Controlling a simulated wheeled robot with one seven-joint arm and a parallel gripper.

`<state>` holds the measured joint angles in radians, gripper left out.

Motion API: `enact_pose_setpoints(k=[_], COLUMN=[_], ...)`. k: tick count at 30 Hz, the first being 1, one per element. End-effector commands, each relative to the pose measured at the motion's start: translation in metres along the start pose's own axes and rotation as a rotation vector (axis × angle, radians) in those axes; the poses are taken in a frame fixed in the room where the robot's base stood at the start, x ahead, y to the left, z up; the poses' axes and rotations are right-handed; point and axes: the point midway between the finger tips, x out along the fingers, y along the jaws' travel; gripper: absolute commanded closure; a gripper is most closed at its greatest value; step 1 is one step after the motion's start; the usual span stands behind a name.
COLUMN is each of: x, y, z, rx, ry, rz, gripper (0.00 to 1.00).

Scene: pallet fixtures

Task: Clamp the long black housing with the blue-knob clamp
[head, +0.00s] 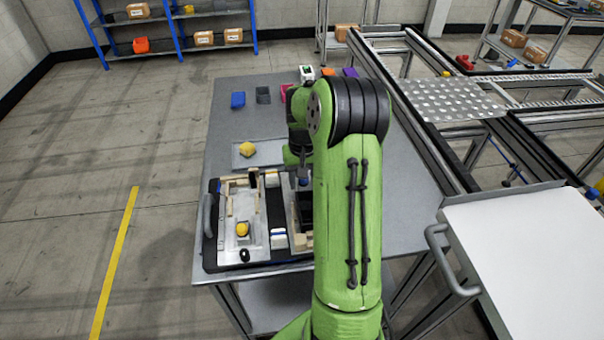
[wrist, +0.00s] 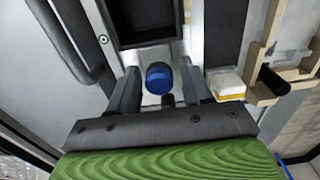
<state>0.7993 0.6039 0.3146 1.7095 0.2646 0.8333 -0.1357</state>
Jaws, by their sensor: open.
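The blue knob (wrist: 159,77) of the clamp shows in the wrist view, between the two fingers of my gripper (wrist: 159,70). My gripper is open, with a gap visible on each side of the knob. The long black housing (wrist: 143,18), an open dark box, lies just beyond the knob, its far end cut off by the picture edge. In the head view the housing (head: 306,206) is partly hidden by my green arm. My arm also hides most of the gripper there, and the clamp cannot be made out clearly.
A white and yellow block (wrist: 226,84) and wooden fixture pieces (wrist: 290,72) stand right of the gripper. A grey handle (wrist: 72,40) rises at the left. In the head view a yellow knob (head: 242,229) sits on the pallet's left part. A tray (head: 270,158) lies behind.

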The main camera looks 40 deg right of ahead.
Motion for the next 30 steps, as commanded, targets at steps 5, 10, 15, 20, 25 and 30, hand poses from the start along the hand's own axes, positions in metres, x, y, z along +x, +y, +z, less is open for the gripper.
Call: enact_pose_setpoints(k=[5,10,15,20,25,30], x=[0.0,-0.003,-0.02,-0.035,-0.051,-0.067], y=[0.0,0.0,0.0,0.0,0.0,0.0], z=[0.0,0.0,0.0,0.0,0.0,0.0], rx=[0.0,0.0,0.0,0.0,0.0,0.0], ry=[-0.001,0.0,0.001,0.0,0.0,0.001], rz=[0.0,0.0,0.0,0.0,0.0,0.0], gripper=[0.51,0.51,0.51,0.51,0.51,0.51])
